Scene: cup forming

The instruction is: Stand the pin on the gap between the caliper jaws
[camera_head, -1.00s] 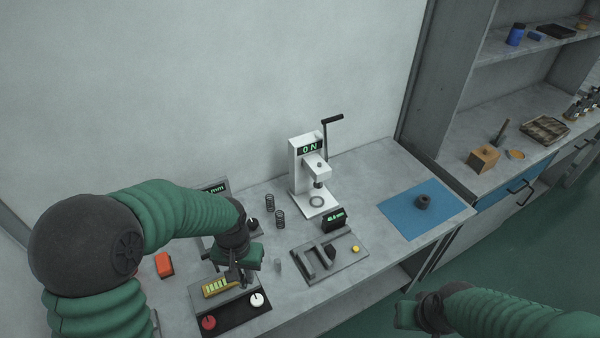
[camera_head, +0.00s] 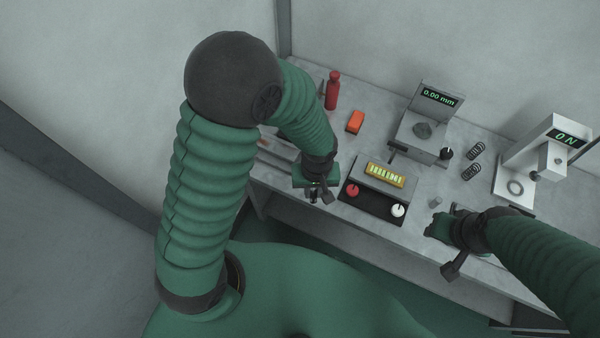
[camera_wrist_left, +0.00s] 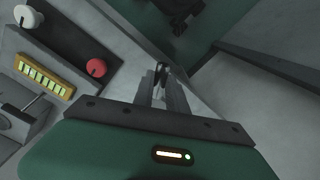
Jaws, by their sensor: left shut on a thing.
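My left gripper (camera_head: 319,197) is at the bench's front edge, left of the panel with knobs. It is shut on a small dark thing (camera_wrist_left: 161,69), seen at its fingertips in the left wrist view, too small to identify. A small grey upright cylinder (camera_head: 435,202) stands on the bench right of the panel. I cannot tell which of these is the pin.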

